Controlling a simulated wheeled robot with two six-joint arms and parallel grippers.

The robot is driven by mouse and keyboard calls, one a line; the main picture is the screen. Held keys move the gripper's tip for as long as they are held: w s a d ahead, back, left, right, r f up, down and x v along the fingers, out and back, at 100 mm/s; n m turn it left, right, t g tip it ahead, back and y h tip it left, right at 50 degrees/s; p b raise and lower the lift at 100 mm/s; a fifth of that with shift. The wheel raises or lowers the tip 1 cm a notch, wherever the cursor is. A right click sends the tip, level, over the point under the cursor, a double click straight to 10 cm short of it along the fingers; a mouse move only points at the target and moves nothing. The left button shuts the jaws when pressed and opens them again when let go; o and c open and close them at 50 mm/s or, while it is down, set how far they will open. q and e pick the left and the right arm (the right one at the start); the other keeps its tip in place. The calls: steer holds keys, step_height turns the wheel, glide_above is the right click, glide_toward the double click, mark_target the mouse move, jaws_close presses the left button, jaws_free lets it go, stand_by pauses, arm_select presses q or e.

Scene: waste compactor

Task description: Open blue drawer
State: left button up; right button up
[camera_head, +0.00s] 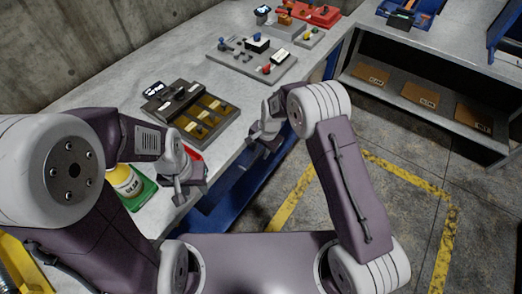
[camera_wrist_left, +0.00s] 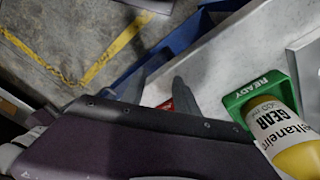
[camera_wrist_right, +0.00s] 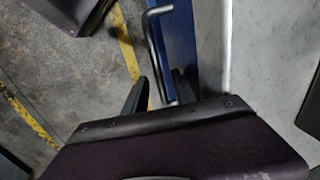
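The blue drawer (camera_head: 232,192) shows as a blue strip below the front edge of the grey worktop in the head view. In the right wrist view, its blue front (camera_wrist_right: 182,45) runs beside the worktop and carries a dark bar handle (camera_wrist_right: 154,50). My right gripper (camera_head: 262,140) is at the worktop's front edge. Its fingers are apart, with the near end of the handle between them; I cannot tell whether they touch it. My left gripper (camera_head: 181,187) is open and empty over the worktop's near front part. How far the drawer stands out is unclear.
A yellow bottle (camera_head: 124,180) in a green holder (camera_head: 142,190) stands close to my left gripper, with a red item (camera_wrist_left: 166,105) nearby. A dark control panel (camera_head: 192,112) lies on the worktop. The floor in front is clear, with yellow lines (camera_head: 292,198).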

jaws_close()
stand_by(1.3)
